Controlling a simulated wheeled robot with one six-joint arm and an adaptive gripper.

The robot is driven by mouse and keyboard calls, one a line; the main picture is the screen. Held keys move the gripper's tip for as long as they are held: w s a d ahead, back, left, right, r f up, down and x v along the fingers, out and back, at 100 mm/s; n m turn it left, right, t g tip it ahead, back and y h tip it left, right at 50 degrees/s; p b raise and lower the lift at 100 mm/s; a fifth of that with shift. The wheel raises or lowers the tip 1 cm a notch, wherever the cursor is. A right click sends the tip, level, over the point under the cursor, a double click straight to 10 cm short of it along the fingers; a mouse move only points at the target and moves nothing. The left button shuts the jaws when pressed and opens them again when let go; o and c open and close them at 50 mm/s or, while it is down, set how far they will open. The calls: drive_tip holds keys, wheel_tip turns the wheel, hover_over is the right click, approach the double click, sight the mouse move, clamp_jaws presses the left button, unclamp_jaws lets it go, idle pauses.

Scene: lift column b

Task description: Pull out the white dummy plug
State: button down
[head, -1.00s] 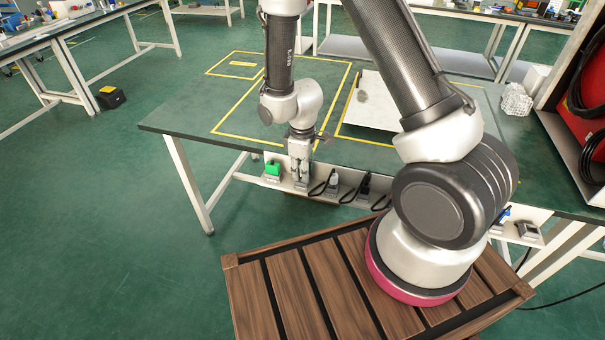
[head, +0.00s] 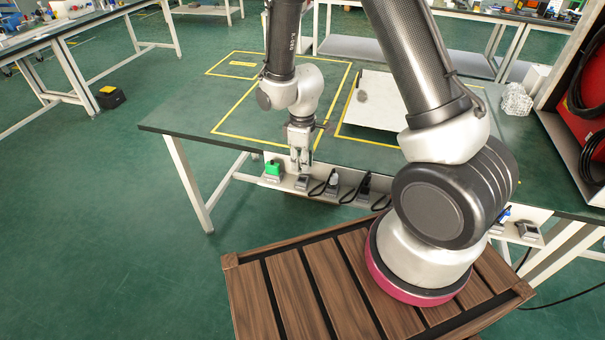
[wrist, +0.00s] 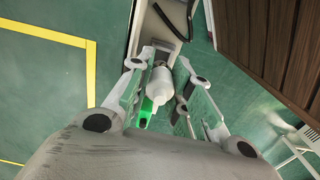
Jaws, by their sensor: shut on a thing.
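The white dummy plug (wrist: 159,86) sits between the two fingers of my gripper (wrist: 160,98) in the wrist view. In the head view, my gripper (head: 301,168) points down over the shelf strip along the table's front edge, and the plug is too small there to make out. A grey socket (head: 302,184) shows on the strip just below the fingertips, apart from them. The plug's lower end is hard to see, but it looks lifted clear of the socket.
A green plug (head: 272,169) stands on the strip (head: 290,186) left of the gripper. A light grey plug (head: 334,180) and a dark one (head: 365,187) with black cable loops stand to its right. The green table (head: 195,122) is behind. A white plate (head: 377,110) lies on it.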

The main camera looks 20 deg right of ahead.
drive_tip(key=shift+r, duration=1.95)
